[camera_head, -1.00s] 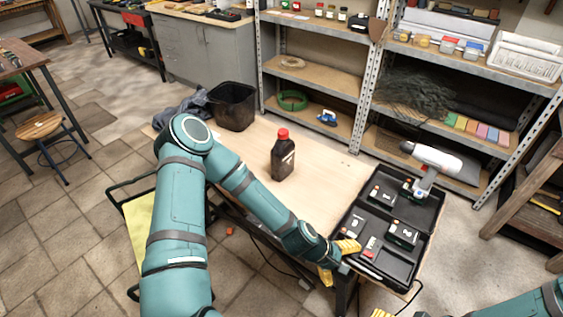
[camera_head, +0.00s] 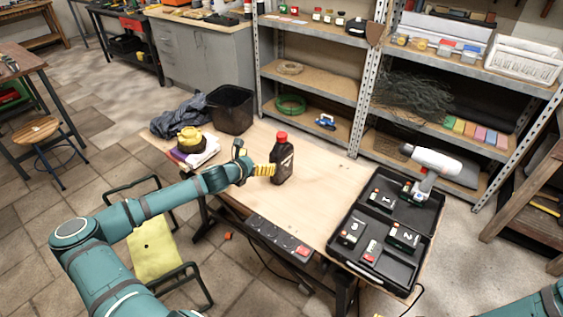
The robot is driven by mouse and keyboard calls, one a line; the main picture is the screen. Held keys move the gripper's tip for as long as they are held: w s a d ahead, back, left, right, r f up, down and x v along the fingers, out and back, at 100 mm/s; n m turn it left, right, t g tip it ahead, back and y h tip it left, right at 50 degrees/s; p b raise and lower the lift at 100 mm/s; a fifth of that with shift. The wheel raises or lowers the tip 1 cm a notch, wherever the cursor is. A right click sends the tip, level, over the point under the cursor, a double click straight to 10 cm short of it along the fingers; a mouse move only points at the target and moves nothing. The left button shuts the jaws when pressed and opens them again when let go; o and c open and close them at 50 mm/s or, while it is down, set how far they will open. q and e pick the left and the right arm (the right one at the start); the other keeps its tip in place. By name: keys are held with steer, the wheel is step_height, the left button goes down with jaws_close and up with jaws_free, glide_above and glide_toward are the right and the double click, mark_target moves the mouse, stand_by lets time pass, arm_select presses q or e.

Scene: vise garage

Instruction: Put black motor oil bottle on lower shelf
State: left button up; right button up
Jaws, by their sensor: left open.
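The black motor oil bottle (camera_head: 283,163), with a red cap, stands upright on the wooden workbench (camera_head: 300,205). My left gripper (camera_head: 266,170) is open, its yellow fingers just left of the bottle at mid-height. I cannot tell whether they touch it or lie around it. The metal shelf unit stands behind the bench. Its lower shelf (camera_head: 342,137) holds a green hose coil (camera_head: 291,104) and a blue item (camera_head: 325,121). Only a sliver of yellow, likely my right gripper (camera_head: 379,315), shows at the bottom edge.
An open black tool case (camera_head: 372,258) with a drill (camera_head: 432,165) takes up the bench's right end. A black bin (camera_head: 232,108), dark cloth (camera_head: 180,116) and yellow item on folded cloths (camera_head: 189,140) are at the left. The bench middle is clear.

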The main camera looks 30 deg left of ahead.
mark_target(273, 156)
arm_select(q)
steer(key=b+x, duration=0.1)
steer(key=x, duration=0.6)
steer(key=shift+w+d+f, duration=0.1)
steer(key=shift+w+f, duration=0.05)
steer(key=shift+w, duration=0.05)
steer(key=b+x, duration=0.1)
steer(key=x, duration=0.4)
steer(key=shift+w+d, duration=0.1)
steer(key=shift+d, duration=0.1)
steer(key=c, duration=1.4)
